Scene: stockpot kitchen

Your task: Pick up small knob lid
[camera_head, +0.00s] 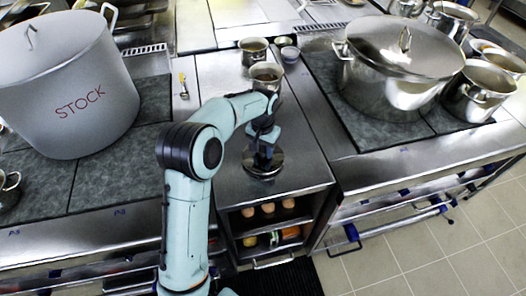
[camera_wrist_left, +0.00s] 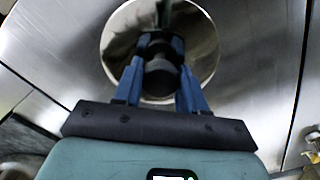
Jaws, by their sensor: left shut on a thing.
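The small knob lid (camera_head: 264,171) is a round shiny metal disc on the steel counter between the two stoves. My left gripper (camera_head: 265,150) is above it, pointing down. In the left wrist view the lid (camera_wrist_left: 199,32) shows as a mirror-like disc with a dark knob (camera_wrist_left: 159,78) in its middle. There the blue fingers of the left gripper (camera_wrist_left: 160,72) are on both sides of the knob, shut on it. Whether the lid touches the counter cannot be told. My right gripper is not in view.
A large grey pot marked STOCK (camera_head: 68,85) stands on the left stove. A big lidded steel pot (camera_head: 398,65) stands on the right stove. Small steel pots (camera_head: 265,76) stand behind my gripper. Open shelves with food (camera_head: 270,225) are below the counter.

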